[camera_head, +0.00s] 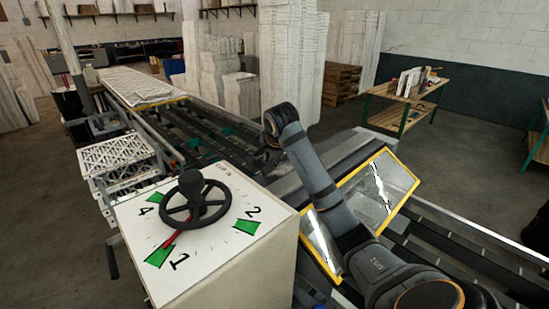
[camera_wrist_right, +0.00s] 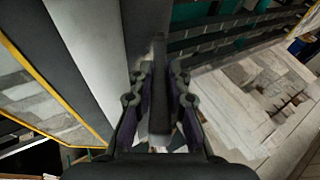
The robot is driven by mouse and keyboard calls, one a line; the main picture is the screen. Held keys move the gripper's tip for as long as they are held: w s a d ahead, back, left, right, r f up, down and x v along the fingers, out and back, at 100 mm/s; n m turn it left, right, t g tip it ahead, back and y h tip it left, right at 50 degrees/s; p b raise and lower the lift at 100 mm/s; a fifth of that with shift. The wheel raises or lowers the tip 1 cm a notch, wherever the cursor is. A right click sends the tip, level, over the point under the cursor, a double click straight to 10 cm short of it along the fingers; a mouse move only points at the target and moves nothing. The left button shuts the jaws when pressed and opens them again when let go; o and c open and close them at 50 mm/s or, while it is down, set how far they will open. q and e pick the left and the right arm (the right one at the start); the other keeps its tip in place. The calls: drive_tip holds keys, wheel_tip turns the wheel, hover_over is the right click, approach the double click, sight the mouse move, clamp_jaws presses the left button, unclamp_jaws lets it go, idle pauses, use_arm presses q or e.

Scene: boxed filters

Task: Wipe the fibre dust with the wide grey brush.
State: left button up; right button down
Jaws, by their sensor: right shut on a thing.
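My right gripper (camera_wrist_right: 158,105) is shut on a thin dark grey piece (camera_wrist_right: 159,75) in the wrist view. It looks like part of the wide grey brush; I cannot make out its bristles. In the head view my right arm rises from the lower right and bends at the top; its gripper is mostly hidden behind the arm. A yellow-framed shiny panel (camera_head: 398,188) lies under and beside this arm, with white streaks on its surface. I cannot tell whether these are fibre dust or reflections. My left gripper is not in view.
A white cabinet (camera_head: 270,255) with a black handwheel (camera_head: 165,212) and a numbered green-marked dial stands left of my right arm. White crates (camera_head: 118,152) sit beyond it. A dark roller conveyor (camera_head: 200,130) runs behind. A wooden bench (camera_head: 400,96) stands at the back right.

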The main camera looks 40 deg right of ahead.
drive_tip(key=a, duration=0.3)
drive_tip(key=shift+s+a, duration=0.1)
drive_tip(key=shift+s, duration=0.35)
drive_tip(key=d+b, duration=0.1)
drive_tip(key=d, duration=0.6)
drive_tip(key=shift+d, duration=0.25)
idle(0.5)
